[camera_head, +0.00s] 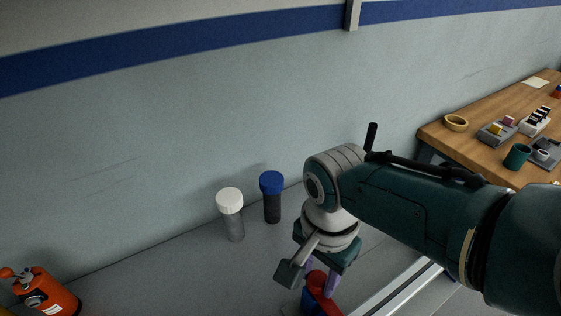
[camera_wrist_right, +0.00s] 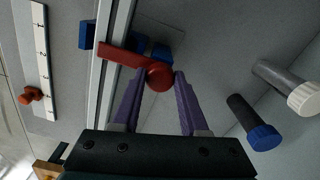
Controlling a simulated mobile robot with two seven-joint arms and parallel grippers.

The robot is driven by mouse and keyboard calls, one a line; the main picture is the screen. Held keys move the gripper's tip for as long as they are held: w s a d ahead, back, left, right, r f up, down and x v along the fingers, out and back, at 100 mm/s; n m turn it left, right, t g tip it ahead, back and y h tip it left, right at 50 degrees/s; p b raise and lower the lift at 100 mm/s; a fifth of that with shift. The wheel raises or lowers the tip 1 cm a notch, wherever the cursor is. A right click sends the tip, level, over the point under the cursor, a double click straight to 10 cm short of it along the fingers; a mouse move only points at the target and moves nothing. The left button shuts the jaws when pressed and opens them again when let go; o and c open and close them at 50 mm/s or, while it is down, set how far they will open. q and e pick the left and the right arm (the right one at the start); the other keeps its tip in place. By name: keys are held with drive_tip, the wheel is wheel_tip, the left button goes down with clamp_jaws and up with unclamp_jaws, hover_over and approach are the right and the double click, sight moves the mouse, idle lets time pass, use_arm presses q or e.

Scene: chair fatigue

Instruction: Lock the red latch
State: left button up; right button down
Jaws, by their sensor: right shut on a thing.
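The red latch (camera_wrist_right: 124,56) shows in the right wrist view as a flat bar with a round knob-like end, in front of blue blocks (camera_wrist_right: 162,50). The bar points up and left, towards a metal rail. My right gripper (camera_wrist_right: 160,82) has its purple fingers on either side of the round end and is shut on it. In the head view the red latch (camera_head: 317,279) is partly hidden under my right gripper (camera_head: 320,277), with a little blue showing below. My left gripper is in neither view.
A white-capped jar (camera_head: 231,214) and a blue-capped jar (camera_head: 272,197) stand on the grey bench near the wall. A metal rail (camera_head: 392,290) runs right of the latch. An orange device (camera_head: 45,292) sits far left. A wooden table (camera_head: 480,150) with small items is at right.

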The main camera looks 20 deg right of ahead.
sight(318, 279)
idle(0.5)
drive_tip(key=shift+c, duration=2.2)
unclamp_jaws()
drive_tip(key=shift+r, duration=0.1)
wheel_tip(318, 279, up, 8)
drive_tip(key=p, duration=0.5)
drive_tip(key=shift+r, duration=0.2)
drive_tip(key=shift+r+p, duration=0.4)
drive_tip(key=shift+r, duration=0.25)
